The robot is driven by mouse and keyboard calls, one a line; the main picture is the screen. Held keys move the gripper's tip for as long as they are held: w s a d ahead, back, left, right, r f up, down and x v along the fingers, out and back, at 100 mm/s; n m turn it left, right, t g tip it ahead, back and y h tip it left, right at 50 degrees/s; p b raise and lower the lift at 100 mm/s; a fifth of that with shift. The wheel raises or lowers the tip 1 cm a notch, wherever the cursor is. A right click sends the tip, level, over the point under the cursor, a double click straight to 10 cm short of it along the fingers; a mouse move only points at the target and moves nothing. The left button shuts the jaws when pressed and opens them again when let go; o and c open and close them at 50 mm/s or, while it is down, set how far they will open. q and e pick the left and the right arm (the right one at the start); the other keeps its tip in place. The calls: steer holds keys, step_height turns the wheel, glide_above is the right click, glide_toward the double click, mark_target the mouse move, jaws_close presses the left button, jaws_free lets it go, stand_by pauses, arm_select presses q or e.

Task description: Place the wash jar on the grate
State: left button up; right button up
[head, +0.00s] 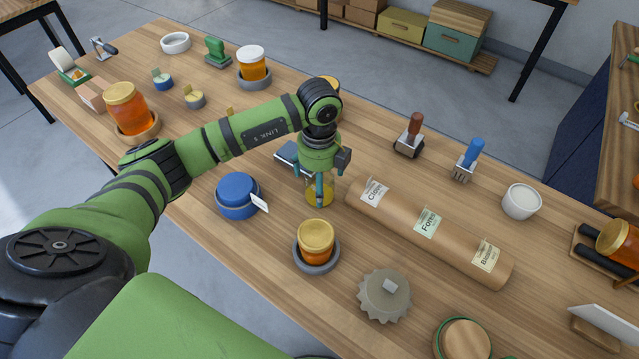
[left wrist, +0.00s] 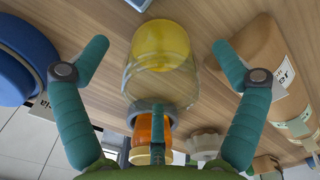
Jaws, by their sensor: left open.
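A clear jar with a yellow end (head: 320,192) stands on the table beneath my left gripper (head: 321,178); I take it to be the wash jar. In the left wrist view the jar (left wrist: 158,75) lies between the spread teal fingers of my left gripper (left wrist: 160,55), with visible gaps at both sides. The gripper is open and points down; the fingers partly hide the jar in the head view. I cannot pick out a grate with certainty. A wooden frame with dark bars (head: 592,264) at the right edge carries an amber jar. My right gripper is not in view.
A long cardboard tube with labels (head: 440,245) lies close right of the jar. A blue round container (head: 238,197) stands left. A honey jar in a grey ring (head: 316,243) stands in front, beside a grey toothed disc (head: 384,296). A dark flat object (head: 290,155) lies behind.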

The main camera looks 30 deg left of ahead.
arm_select(q)
steer(key=shift+f, duration=1)
steer(key=c, duration=1.5)
steer(key=shift+r, duration=0.1)
steer(key=shift+r, duration=0.5)
step_height(320, 180, up, 3)
steer(key=shift+w+f+b, duration=0.1)
steer(key=shift+b, duration=0.55)
steer(key=s+d+r, duration=0.2)
steer(key=d, duration=0.1)
steer(key=s+d+r, duration=0.2)
steer(key=d, duration=0.1)
steer(key=s+d+r+b, duration=0.1)
steer(key=s+d+r, duration=0.1)
steer(key=d+r, duration=0.1)
steer(key=shift+d+r, duration=0.1)
steer(key=shift+d, duration=0.5)
